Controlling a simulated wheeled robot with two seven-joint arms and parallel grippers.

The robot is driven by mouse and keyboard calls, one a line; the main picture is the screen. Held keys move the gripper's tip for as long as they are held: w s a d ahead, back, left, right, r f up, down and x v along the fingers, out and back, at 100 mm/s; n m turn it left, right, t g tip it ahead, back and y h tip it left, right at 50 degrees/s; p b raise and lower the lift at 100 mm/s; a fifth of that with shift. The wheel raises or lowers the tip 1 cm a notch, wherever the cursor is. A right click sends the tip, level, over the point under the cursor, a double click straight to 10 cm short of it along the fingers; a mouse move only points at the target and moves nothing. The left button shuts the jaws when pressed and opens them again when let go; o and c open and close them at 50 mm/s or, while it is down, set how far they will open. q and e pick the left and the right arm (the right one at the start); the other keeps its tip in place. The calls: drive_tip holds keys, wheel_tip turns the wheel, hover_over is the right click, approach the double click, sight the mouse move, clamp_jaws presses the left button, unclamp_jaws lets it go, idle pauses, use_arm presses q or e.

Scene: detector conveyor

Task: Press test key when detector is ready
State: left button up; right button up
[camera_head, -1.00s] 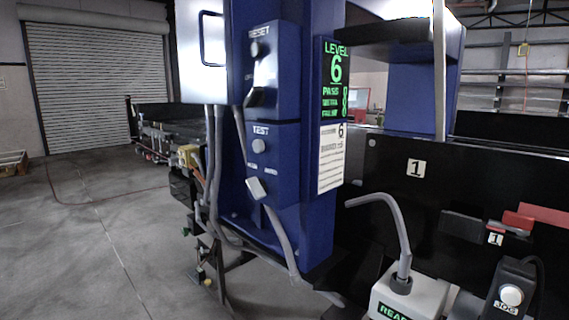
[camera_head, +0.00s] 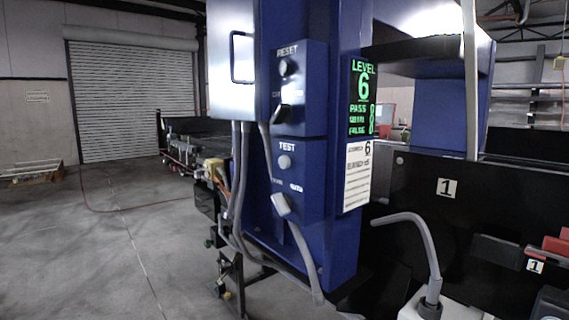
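The detector (camera_head: 340,210) is a tall blue housing beside the conveyor. Its TEST key (camera_head: 285,162) is a round pale button under the TEST label on the left-facing panel. A selector knob (camera_head: 281,204) sits below it. The RESET button (camera_head: 285,67) is above, with a dark switch (camera_head: 282,114) under it. The green display (camera_head: 361,97) reads LEVEL 6, with PASS and other lines below it that are hard to read. A white box (camera_head: 428,303) with a grey bent tube stands at the bottom, cut off by the frame edge. Neither gripper is in view.
The black conveyor side (camera_head: 420,225) with a "1" label (camera_head: 446,188) runs to the right. A red part (camera_head: 556,245) is at the right edge. Grey cables (camera_head: 238,190) hang down the housing's left side. Open concrete floor (camera_head: 120,245) lies to the left, before a roller door (camera_head: 135,100).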

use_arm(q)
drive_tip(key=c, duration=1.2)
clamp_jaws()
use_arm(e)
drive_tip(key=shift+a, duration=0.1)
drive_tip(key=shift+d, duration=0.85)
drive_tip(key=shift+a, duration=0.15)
